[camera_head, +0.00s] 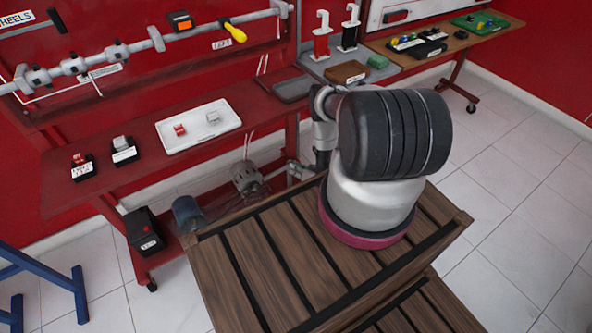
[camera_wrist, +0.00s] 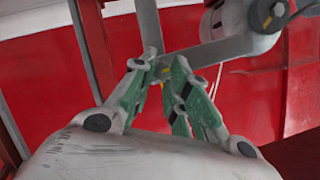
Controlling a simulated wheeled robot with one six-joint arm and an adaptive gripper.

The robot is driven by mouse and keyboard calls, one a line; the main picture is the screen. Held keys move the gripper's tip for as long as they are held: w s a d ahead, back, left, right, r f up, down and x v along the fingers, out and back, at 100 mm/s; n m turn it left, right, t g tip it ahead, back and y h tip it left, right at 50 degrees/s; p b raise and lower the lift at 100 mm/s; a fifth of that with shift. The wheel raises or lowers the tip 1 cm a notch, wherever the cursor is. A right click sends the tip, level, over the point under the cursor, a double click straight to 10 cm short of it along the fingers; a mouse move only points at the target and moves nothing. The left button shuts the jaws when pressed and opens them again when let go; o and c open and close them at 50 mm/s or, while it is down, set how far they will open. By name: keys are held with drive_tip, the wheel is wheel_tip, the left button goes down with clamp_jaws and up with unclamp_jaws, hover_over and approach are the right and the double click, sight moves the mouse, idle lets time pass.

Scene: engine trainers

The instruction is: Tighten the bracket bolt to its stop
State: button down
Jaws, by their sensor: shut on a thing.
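In the wrist view, my gripper (camera_wrist: 163,72) has its green-padded fingers closed together at the corner where two grey bracket bars (camera_wrist: 210,50) meet. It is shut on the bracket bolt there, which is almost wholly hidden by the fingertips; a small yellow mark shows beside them. One bar rises from this corner and the other runs right to a grey, round alternator-like unit (camera_wrist: 250,18). In the head view this unit (camera_head: 246,178) hangs low at the red trainer, and my arm covers much of the area to its right.
A red bench (camera_head: 110,215) carries a white tray (camera_head: 170,137) with small switches. A yellow-handled tool (camera_head: 234,33) is on the rail above. A grey side table (camera_head: 335,62) and a wooden table (camera_head: 455,40) stand behind. Open tiled floor (camera_head: 520,200) lies to the right.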

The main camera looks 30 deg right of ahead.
drive_tip(key=shift+d+f+m+y, duration=0.1)
drive_tip(key=shift+m+y, duration=0.3)
drive_tip(key=shift+m, duration=0.25)
drive_tip(key=shift+d+f+m+y, duration=0.1)
drive_tip(key=shift+m+y, duration=0.3)
drive_tip(key=shift+m, duration=0.25)
drive_tip(key=c, duration=1.4)
unclamp_jaws()
drive_tip(key=v, duration=1.2)
drive_tip(key=shift+s+f, duration=0.1)
drive_tip(key=shift+f, duration=0.15)
